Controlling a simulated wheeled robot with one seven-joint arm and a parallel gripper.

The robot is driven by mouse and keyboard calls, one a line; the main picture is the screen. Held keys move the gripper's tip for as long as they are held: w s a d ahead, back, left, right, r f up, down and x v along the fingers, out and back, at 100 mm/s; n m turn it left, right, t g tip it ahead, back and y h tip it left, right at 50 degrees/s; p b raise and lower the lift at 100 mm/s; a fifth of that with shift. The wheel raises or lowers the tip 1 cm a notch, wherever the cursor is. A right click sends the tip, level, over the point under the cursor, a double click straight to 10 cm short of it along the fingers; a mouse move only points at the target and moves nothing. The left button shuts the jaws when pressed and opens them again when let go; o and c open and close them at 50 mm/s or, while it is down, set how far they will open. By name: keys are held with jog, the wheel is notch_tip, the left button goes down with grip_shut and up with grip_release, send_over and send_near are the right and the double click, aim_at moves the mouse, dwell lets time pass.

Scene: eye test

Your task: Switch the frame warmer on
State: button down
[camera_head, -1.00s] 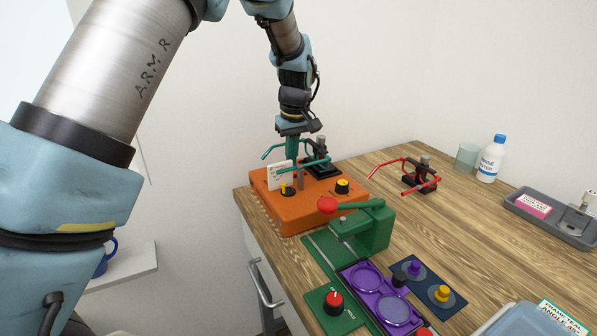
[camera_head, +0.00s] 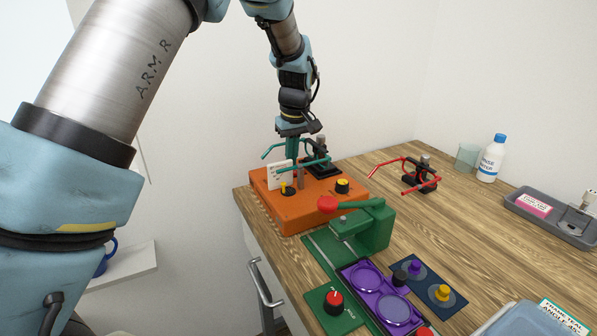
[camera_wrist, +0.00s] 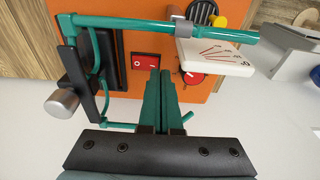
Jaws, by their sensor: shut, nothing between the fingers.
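The frame warmer seems to be the orange box (camera_head: 305,210) at the table's far left corner. It also fills the upper middle of the wrist view (camera_wrist: 215,75). A red rocker switch (camera_wrist: 143,61) with white marks is on its face; I cannot tell which side is pressed. My gripper (camera_wrist: 160,73) has its teal fingers shut together and empty, tips close beside the switch. I cannot tell if they touch. In the head view my gripper (camera_head: 291,158) points down behind a white card, and the switch is hidden.
A teal spectacle frame on a black holder (camera_head: 321,160) stands at the box, close to my fingers. The white card (camera_head: 280,175) and a black-and-yellow knob (camera_head: 342,186) are there too. A green press (camera_head: 372,228) stands in front; a red frame (camera_head: 420,180) is to the right.

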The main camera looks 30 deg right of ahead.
jog(key=shift+f+b, duration=0.35)
jog(key=shift+f, duration=0.35)
dwell(0.3)
jog(key=shift+r, duration=0.1)
notch_tip(320, 180, up, 7)
jog(key=p, duration=0.5)
dwell(0.7)
